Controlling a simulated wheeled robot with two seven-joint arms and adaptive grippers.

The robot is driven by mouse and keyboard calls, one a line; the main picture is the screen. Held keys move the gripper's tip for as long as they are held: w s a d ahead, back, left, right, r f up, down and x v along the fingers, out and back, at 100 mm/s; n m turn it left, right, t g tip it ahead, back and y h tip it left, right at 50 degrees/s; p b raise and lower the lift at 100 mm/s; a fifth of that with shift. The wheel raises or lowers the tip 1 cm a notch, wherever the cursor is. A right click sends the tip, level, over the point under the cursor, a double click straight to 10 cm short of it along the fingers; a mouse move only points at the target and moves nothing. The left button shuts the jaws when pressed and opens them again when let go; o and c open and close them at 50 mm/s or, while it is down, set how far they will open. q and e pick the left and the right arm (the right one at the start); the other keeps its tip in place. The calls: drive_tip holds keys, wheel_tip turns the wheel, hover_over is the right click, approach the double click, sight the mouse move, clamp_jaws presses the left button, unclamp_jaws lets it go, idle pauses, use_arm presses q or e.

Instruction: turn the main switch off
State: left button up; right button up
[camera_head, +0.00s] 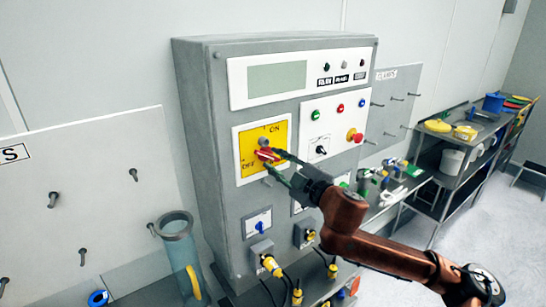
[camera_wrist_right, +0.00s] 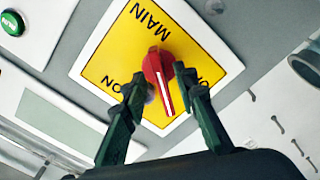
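The main switch is a red handle (camera_head: 266,154) on a yellow plate (camera_head: 246,150) with a white border, on the front of the grey cabinet. ON is printed at the plate's top and OFF at its lower left. In the right wrist view the red handle (camera_wrist_right: 158,78) has a white line and lies between the ON and OFF lettering; I cannot tell its exact setting. My right gripper (camera_head: 277,163) is open at the switch. In its wrist view the two fingertips (camera_wrist_right: 158,82) stand on either side of the handle, the right one closer. Contact is unclear. My left gripper is out of view.
The grey cabinet (camera_head: 205,160) carries a display panel (camera_head: 300,77) and a panel of push buttons (camera_head: 336,110) right of the switch. Yellow cable plugs (camera_head: 270,264) stick out below. A clear cylinder (camera_head: 178,250) stands at left. Shelves (camera_head: 455,160) are at right.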

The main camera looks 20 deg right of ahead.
drive_tip(key=shift+x, duration=0.95)
drive_tip(key=shift+d, duration=0.1)
clamp_jaws()
